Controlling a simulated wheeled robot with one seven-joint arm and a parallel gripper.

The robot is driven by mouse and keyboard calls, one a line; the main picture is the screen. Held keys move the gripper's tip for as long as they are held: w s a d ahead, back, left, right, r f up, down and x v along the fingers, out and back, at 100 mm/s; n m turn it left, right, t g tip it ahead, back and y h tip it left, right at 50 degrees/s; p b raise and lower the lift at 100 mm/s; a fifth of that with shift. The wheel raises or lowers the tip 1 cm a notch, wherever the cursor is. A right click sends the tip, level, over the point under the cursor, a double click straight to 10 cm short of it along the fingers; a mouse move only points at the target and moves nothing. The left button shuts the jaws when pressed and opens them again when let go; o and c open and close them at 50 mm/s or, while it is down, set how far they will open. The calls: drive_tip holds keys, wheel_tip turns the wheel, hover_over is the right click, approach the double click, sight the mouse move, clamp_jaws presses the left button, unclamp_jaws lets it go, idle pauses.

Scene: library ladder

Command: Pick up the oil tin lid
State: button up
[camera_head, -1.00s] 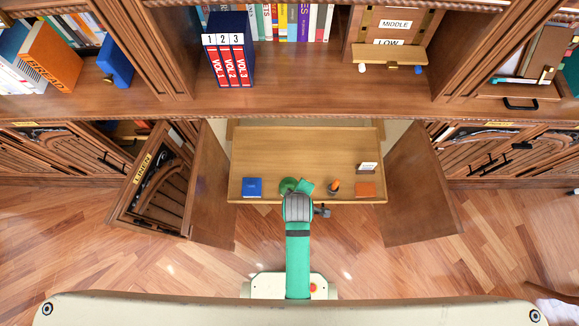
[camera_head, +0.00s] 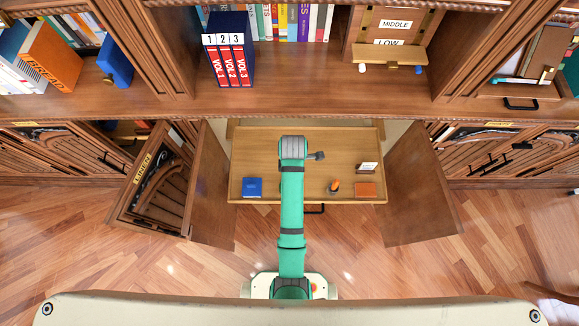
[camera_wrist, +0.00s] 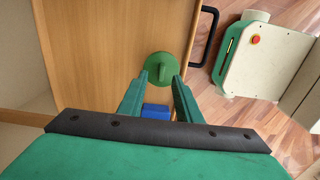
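A round green lid with a raised grip (camera_wrist: 165,66), which I take to be the oil tin lid, lies on the pulled-out wooden drawer board (camera_wrist: 110,40) in the wrist view. My gripper (camera_wrist: 160,77) is open, its two green fingers pointing toward the lid, with the near part of the lid between the tips. Nothing is held, and I cannot tell how high the tips are above it. In the head view my arm reaches over the board and hides the lid and the gripper. No oil tin can be made out.
A blue block (camera_head: 252,187) lies at the board's left; it also shows between my fingers (camera_wrist: 156,110). An orange-and-dark item (camera_head: 334,187), an orange block (camera_head: 365,190) and a small white card (camera_head: 368,167) sit at right. Open cabinet doors (camera_head: 213,190) (camera_head: 415,190) flank the board.

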drive_tip(key=f, duration=0.3)
drive_tip(key=a+f, duration=0.1)
drive_tip(key=f, duration=0.1)
drive_tip(key=shift+s+f, duration=0.1)
drive_tip(key=shift+s, duration=0.15)
drive_tip(key=shift+f, duration=0.5)
clamp_jaws()
